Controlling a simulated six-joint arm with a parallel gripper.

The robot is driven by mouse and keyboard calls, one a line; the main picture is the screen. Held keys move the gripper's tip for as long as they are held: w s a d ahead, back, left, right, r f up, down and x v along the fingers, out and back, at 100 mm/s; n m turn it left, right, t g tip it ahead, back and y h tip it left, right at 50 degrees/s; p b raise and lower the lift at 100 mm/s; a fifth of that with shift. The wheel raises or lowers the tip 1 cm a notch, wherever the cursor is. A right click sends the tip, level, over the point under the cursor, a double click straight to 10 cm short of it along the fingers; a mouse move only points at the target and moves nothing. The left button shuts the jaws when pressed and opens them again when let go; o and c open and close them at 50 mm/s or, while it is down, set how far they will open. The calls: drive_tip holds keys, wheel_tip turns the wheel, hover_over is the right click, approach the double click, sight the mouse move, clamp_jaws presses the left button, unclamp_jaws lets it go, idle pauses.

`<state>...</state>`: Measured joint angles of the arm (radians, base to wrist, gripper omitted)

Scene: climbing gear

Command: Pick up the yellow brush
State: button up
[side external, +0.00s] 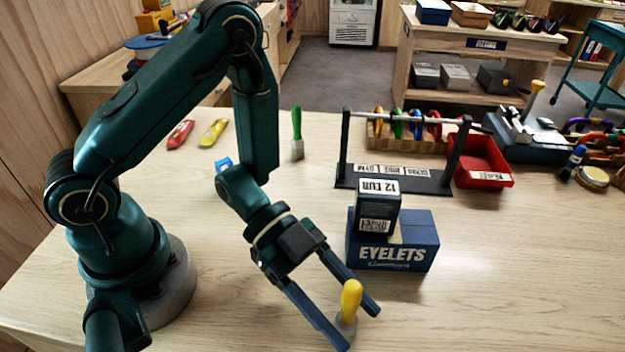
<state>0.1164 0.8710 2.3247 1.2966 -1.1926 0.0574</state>
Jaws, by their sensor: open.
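The yellow brush (350,298) stands upright near the front of the table, its yellow handle up and its grey lower end on the tabletop. My gripper (358,328) is open and reaches down toward it from the upper left. The brush shows between the two blue fingers, near their tips. I cannot tell whether either finger touches it. Part of its lower end is hidden by the near finger.
A blue EYELETS box (392,252) with a smaller dark box (378,207) stands just behind the brush. Further back are a green brush (297,136), a black rack (395,180) and a red bin (482,162). The front right tabletop is clear.

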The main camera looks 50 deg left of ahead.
sight(353, 323)
drive_tip(key=shift+x, duration=1.75)
clamp_jaws()
